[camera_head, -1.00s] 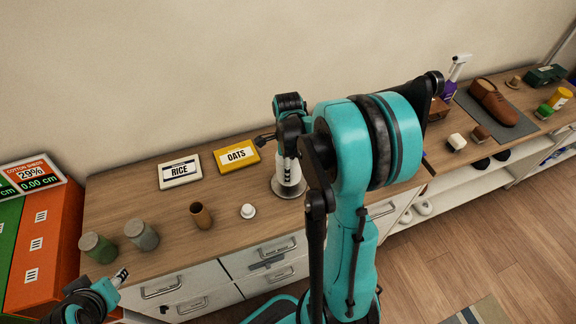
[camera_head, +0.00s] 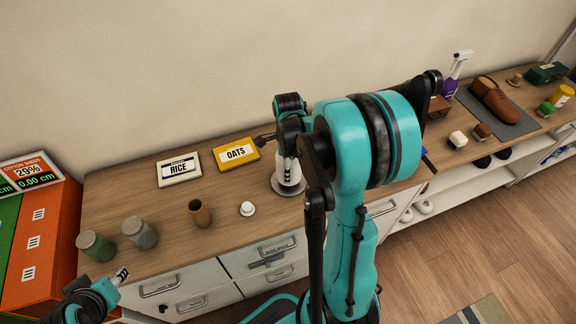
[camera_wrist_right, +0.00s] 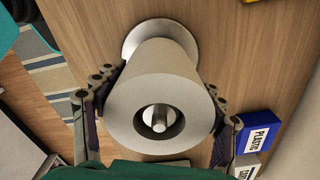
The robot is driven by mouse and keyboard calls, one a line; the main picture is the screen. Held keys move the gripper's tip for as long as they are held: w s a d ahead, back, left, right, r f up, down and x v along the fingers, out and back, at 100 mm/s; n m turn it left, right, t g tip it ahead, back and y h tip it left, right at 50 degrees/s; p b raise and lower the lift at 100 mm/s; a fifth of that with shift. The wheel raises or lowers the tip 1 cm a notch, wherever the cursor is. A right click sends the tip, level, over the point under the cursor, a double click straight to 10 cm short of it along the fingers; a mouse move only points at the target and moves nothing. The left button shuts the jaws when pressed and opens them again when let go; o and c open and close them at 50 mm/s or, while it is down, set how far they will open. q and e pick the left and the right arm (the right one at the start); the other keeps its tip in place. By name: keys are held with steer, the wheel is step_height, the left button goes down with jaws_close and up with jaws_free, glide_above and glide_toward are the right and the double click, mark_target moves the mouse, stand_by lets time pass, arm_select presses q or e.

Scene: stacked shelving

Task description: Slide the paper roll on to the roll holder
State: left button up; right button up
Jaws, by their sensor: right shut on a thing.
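The pale paper roll (camera_wrist_right: 145,88) fills the middle of the right wrist view, its open end facing the camera. The metal rod (camera_wrist_right: 160,118) of the roll holder shows inside the roll's core. The holder's round base (camera_wrist_right: 138,33) shows past the roll's far end; I cannot tell whether they touch. My right gripper (camera_wrist_right: 158,108) is shut on the roll, one finger on each side. In the head view my arm hides much of the roll, above the holder base (camera_head: 290,189) on the counter. My left gripper (camera_head: 122,275) is at the lower left, away from the roll; its jaws are unclear.
A brown cup (camera_head: 200,213), a white knob-like item (camera_head: 247,209) and two jars (camera_head: 140,232) are farther left. A blue PLASTIC box (camera_wrist_right: 258,132) stands beside the right gripper.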

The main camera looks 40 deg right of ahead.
steer(key=shift+f+b, duration=1.1)
steer(key=shift+f, duration=0.25)
stand_by(0.6)
stand_by(0.6)
steer(key=o, duration=0.6)
steer(key=shift+r, duration=0.1)
steer(key=shift+r+p, duration=6.3)
steer(key=shift+r, duration=1.95)
